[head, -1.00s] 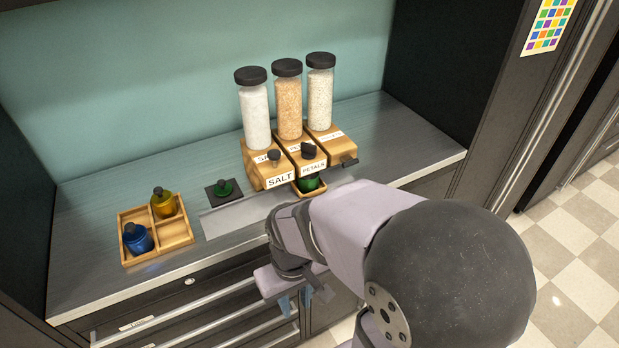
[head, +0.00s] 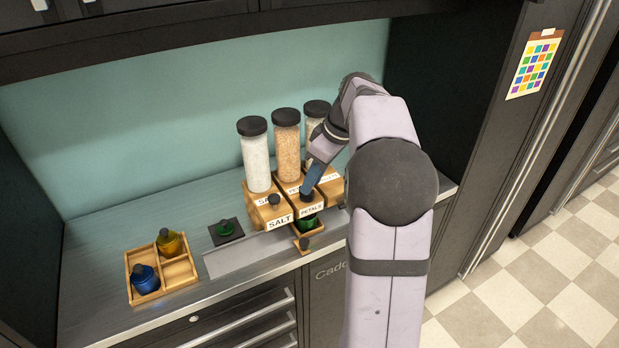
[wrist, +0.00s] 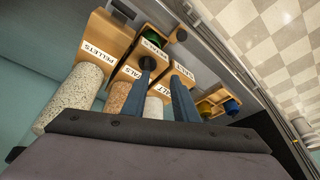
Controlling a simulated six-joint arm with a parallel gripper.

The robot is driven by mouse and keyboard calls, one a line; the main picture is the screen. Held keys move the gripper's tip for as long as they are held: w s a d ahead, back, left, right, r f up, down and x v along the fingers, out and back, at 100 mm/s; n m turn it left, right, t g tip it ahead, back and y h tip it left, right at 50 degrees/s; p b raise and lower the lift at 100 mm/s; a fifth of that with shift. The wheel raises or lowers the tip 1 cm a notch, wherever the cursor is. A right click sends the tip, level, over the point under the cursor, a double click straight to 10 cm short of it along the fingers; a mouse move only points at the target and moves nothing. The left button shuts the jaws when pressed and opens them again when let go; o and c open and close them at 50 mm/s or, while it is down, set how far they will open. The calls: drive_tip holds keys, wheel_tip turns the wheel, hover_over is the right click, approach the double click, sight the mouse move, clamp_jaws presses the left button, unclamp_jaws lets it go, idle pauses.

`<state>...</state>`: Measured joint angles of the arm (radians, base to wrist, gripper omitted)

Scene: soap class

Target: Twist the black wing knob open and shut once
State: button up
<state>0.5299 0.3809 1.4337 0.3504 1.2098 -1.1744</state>
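Three wooden dispensers with jars stand side by side. The middle one, PETALS (head: 311,210), has a black knob (head: 306,194) on its front top. The SALT dispenser (head: 281,222) has its own dark knob (head: 274,201). My gripper (head: 308,186) points down over the PETALS knob; contact cannot be told. In the wrist view its blue fingers (wrist: 162,72) are apart, one tip over the PETALS front, the other over SALT.
A small wooden tray (head: 315,232) with a green jar (head: 309,223) sticks out beneath PETALS. A black pad (head: 226,231) with a green knobbed piece lies left. A divided wooden box (head: 181,272) holds blue and yellow jars. The counter's left back is clear.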

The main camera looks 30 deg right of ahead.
drive_tip(key=shift+n, duration=0.4)
drive_tip(key=shift+w+d+f+p, duration=0.15)
drive_tip(key=shift+w+f+p, duration=0.65)
drive_tip(key=shift+f, duration=0.4)
drive_tip(key=shift+w+d+f+p, duration=0.15)
drive_tip(key=shift+w+f+p, duration=0.4)
drive_tip(key=shift+w+f, duration=0.5)
drive_tip(key=shift+s+f, duration=0.15)
drive_tip(key=shift+s, duration=0.1)
clamp_jaws()
